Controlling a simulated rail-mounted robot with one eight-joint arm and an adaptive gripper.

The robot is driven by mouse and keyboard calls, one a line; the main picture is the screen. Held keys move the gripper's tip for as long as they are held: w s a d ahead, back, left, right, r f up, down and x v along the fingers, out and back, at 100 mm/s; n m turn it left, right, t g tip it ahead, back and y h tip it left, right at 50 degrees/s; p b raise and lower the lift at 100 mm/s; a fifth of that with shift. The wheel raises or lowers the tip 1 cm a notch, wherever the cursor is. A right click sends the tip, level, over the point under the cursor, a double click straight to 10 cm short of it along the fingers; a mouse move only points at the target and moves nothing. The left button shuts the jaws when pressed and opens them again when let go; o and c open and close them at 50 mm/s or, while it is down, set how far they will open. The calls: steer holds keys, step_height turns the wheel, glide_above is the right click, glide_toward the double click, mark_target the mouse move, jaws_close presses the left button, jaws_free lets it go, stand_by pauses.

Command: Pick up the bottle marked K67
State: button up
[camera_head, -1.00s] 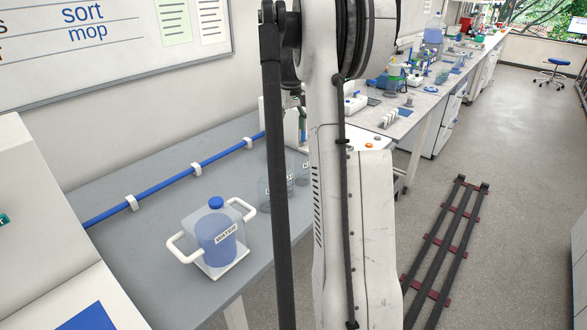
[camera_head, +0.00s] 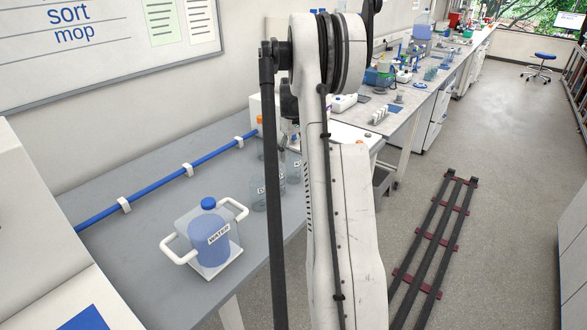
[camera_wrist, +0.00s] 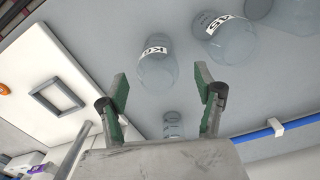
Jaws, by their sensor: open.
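In the wrist view, a clear glass bottle (camera_wrist: 158,70) with a white label starting with K lies just beyond and between my fingertips; the rest of the label is hard to read. My gripper (camera_wrist: 161,88) is open, with its green-padded fingers apart and nothing held. A second clear bottle (camera_wrist: 232,42), with a different label, is to the right of it. In the head view, clear bottles (camera_head: 262,192) stand on the grey bench, partly hidden behind my arm, which also hides my gripper there.
A water container (camera_head: 210,238) with white handles stands on the bench (camera_head: 130,190) at the front. Another glass vessel (camera_wrist: 173,125) shows low between my fingers. A white device with a square frame (camera_wrist: 57,95) is at left.

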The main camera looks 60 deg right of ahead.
mark_target(293, 163)
steer(key=shift+d+f+p, duration=0.1)
steer(key=shift+f+p, duration=0.4)
steer(key=shift+f, duration=1.9)
steer(key=shift+c, duration=0.4)
steer(key=c, duration=1.2)
